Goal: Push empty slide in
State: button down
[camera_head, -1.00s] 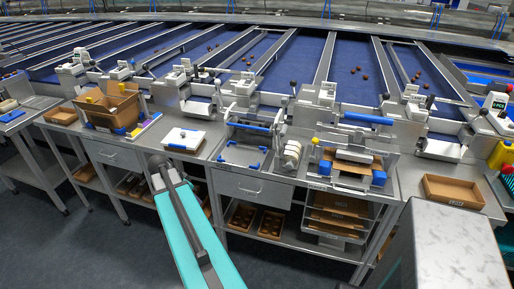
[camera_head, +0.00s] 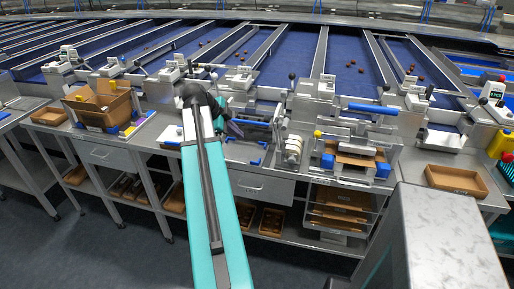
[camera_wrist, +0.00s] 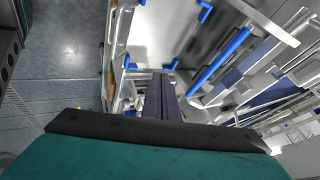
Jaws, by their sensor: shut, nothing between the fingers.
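My gripper (camera_head: 232,126) is shut and empty, above the workbench at the middle station. In the wrist view its dark fingers (camera_wrist: 160,96) lie together and point toward a bare metal plate with blue corner pieces (camera_wrist: 160,30). The same plate with blue corners (camera_head: 243,153) shows in the head view, partly hidden by my arm. A blue bar (camera_wrist: 219,55) runs beside the plate, and it also shows in the head view (camera_head: 255,123). I cannot tell for sure which metal part is the slide, or whether the fingers touch anything.
White rollers (camera_head: 293,150) stand right of the plate. A cardboard box (camera_head: 98,103) stands on the left bench. An empty brown tray (camera_head: 456,180) lies on the right. Conveyor lanes (camera_head: 290,60) with a few dates run behind. Trays sit on the shelf below.

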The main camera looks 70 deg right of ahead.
jog(key=shift+s+d+f+m+b, duration=0.3)
jog(key=shift+s+f+b, duration=0.25)
jog(key=shift+f+b, duration=0.3)
jog(key=shift+d+f, duration=0.1)
jog(key=p, duration=0.2)
send_near(262, 146)
jog(key=f, duration=0.1)
jog(key=s+a+f, duration=0.1)
jog(key=a+f, duration=0.1)
jog(key=shift+s+f, duration=0.4)
jog(key=shift+d+f, duration=0.2)
jog(key=shift+d, duration=0.15)
jog(key=shift+w+d+p, duration=0.1)
jog(key=shift+d+p, duration=0.75)
jog(key=shift+d, duration=0.95)
jog(key=shift+d, duration=0.1)
